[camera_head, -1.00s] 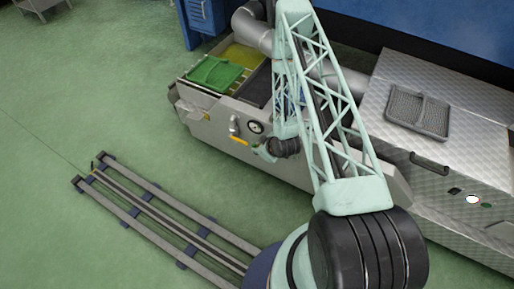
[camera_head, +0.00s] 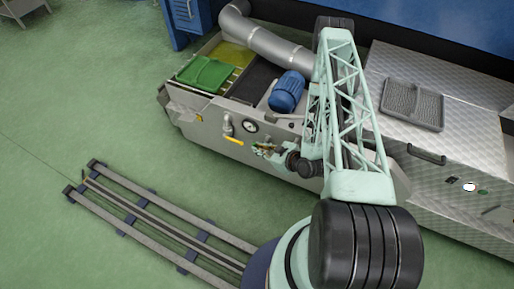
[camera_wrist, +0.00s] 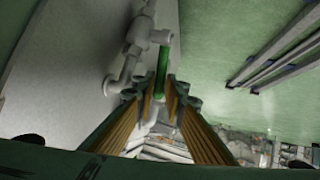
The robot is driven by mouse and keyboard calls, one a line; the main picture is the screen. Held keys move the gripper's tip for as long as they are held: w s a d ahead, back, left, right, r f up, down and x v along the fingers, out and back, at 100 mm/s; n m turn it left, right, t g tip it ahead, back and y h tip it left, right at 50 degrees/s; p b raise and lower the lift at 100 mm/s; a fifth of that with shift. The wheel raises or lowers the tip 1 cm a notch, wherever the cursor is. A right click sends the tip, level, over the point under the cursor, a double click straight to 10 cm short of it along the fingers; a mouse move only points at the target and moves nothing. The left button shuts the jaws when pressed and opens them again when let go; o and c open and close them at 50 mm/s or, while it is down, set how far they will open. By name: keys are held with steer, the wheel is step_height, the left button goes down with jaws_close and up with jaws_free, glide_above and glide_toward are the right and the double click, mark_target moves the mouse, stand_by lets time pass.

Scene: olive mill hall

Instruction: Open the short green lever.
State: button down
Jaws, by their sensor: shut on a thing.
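The short green lever (camera_wrist: 161,68) stands out from a grey pipe valve (camera_wrist: 135,58) in the wrist view. My gripper (camera_wrist: 161,92) has its ribbed orange-padded fingers closed around the near end of the lever. The near end is partly hidden between the fingertips. In the head view my gripper (camera_head: 264,150) is at the front wall of the machine, right of a yellow lever (camera_head: 234,141). The green lever is too small there to make out against the gripper.
A gauge (camera_head: 250,126) and a grey pipe fitting (camera_head: 228,126) sit on the machine wall close to my gripper. A blue motor (camera_head: 287,92) and a green grate (camera_head: 206,73) are on top. Floor rails (camera_head: 150,215) run in front; the green floor at left is clear.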

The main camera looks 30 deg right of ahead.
steer(key=shift+s+d+f+m+t+y, duration=0.1)
steer(key=shift+s+d+m+t+y, duration=0.15)
steer(key=shift+s+d+t+y, duration=0.5)
steer(key=shift+s+r+m+t+y, duration=0.1)
steer(key=shift+s+m+t, duration=0.2)
steer(key=shift+t, duration=0.9)
steer(key=shift+s+d+f+m+t+y, duration=0.15)
steer(key=shift+s+d+t+y, duration=0.35)
steer(key=shift+t, duration=0.45)
steer(key=shift+s, duration=0.1)
steer(key=c, duration=2.7)
jaws_free()
steer(key=shift+c, duration=0.2)
steer(key=shift+s, duration=0.3)
steer(key=v, duration=1.1)
steer(key=shift+s, duration=0.2)
